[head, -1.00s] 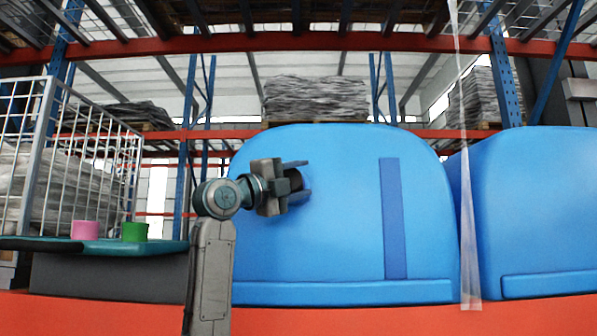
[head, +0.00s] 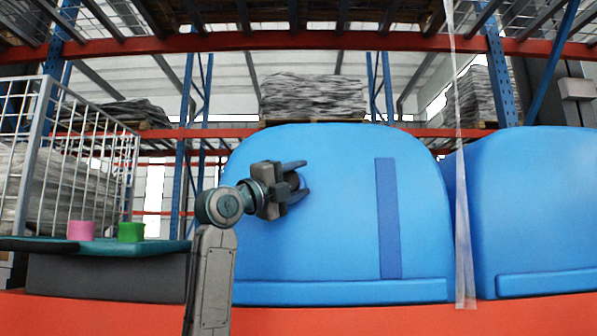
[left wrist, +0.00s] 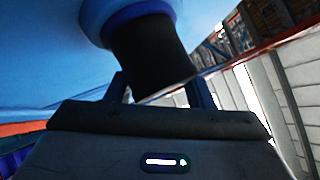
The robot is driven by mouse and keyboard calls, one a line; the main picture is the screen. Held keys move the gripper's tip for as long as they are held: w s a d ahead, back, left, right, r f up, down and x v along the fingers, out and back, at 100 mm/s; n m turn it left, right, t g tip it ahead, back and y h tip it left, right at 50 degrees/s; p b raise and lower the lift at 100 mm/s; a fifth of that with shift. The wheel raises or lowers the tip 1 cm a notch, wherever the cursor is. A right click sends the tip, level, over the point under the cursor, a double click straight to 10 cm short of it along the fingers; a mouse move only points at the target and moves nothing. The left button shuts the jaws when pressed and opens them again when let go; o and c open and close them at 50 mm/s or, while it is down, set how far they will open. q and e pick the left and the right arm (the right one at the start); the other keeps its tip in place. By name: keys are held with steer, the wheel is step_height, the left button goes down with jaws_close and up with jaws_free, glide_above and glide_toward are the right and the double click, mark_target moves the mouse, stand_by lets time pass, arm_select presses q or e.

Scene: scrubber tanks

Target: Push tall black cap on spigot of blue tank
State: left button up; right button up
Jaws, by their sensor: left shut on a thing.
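The tall black cap (left wrist: 150,55) is between the fingers of my left gripper (left wrist: 160,88) in the left wrist view. Its far end meets a blue ring, the spigot (left wrist: 128,14) of the blue tank (head: 315,240). I cannot tell how far the cap sits over the spigot. In the head view my left gripper (head: 299,179) is shut on the cap at the tank's upper left face. The cap shows there only as a dark piece between the fingers, and the spigot is hidden. My right gripper is not in view.
A second blue tank (head: 535,220) stands at the right. A pink cap (head: 81,231) and a green cap (head: 131,232) sit on a teal tray (head: 110,249) at the left. A wire cage (head: 62,130) stands behind them. A clear strip (head: 463,210) hangs between the tanks.

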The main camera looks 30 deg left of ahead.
arm_select(q)
steer(key=o, duration=1.6)
steer(key=shift+s+a+r+t, duration=0.15)
steer(key=shift+a+r, duration=0.05)
steer(key=shift+r, duration=0.4)
steer(key=shift+s+a+r+t, duration=0.1)
steer(key=shift+a+r+t, duration=0.1)
steer(key=shift+r, duration=0.35)
steer(key=shift+f, duration=0.1)
steer(key=shift+w+a+f+y, duration=0.1)
steer(key=shift+w+f+y, duration=0.1)
steer(key=shift+w+y, duration=0.1)
steer(key=shift+w+a+f, duration=0.15)
steer(key=shift+w, duration=0.05)
steer(key=shift+f, duration=0.1)
